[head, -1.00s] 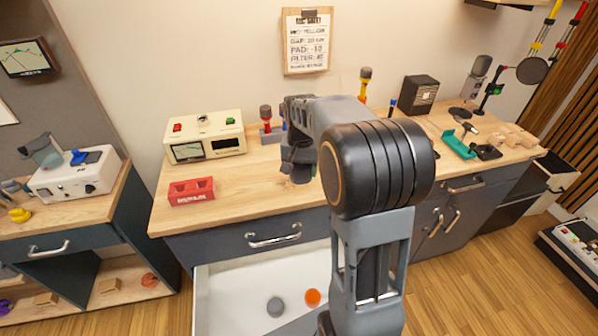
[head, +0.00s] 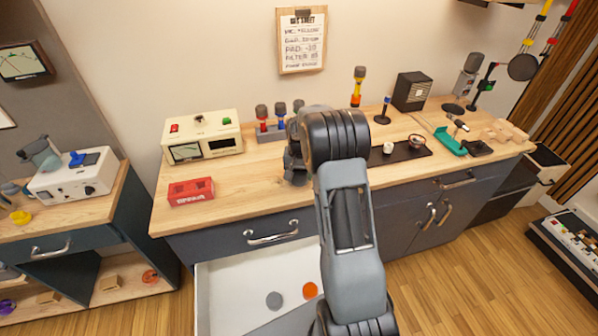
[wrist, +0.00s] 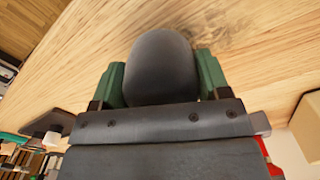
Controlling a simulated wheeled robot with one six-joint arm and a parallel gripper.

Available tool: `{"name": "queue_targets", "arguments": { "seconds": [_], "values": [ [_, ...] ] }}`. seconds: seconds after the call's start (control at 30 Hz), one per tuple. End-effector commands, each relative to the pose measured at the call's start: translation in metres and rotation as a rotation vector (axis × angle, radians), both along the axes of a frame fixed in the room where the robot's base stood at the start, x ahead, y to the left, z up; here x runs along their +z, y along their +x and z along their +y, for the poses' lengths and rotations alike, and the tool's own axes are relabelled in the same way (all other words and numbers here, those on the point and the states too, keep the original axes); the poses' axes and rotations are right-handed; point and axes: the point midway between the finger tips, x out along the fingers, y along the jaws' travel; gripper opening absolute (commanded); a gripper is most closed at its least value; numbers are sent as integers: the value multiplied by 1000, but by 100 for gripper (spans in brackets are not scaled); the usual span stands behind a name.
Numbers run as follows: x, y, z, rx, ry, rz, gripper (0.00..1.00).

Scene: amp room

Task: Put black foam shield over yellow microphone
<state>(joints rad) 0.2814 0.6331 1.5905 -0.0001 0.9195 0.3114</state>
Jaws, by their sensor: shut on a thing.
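In the wrist view, my gripper (wrist: 162,78) is shut on the dark, rounded foam shield (wrist: 160,58), which sits between its green fingers. In the head view my gripper (head: 295,165) is above the wooden bench, left of centre and partly hidden by my arm; the shield cannot be made out there. The yellow microphone (head: 357,92) stands upright towards the back of the bench, to the right of my gripper and apart from it. Its top is dark.
A rack (head: 270,134) with red and blue microphones stands behind my gripper. A cream meter box (head: 203,138) and red block (head: 191,191) are to the left. A dark tray (head: 408,154) with small cups lies right of my arm. A drawer (head: 230,290) is open below.

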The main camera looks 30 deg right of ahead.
Motion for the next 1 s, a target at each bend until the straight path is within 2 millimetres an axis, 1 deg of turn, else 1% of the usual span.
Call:
{"name": "queue_targets", "arguments": {
  "seconds": [0.3,0.47,0.5,0.7,0.73,1.0],
  "values": [
    [-3,0,0,0,0,-2,48],
    [-8,0,0,0,-1,-1,48],
    [-6,0,0,0,0,-2,73],
    [-6,0,0,0,-1,-1,92],
    [-6,0,0,0,-1,-1,95],
    [-3,0,0,0,0,-2,95]
  ]
}}
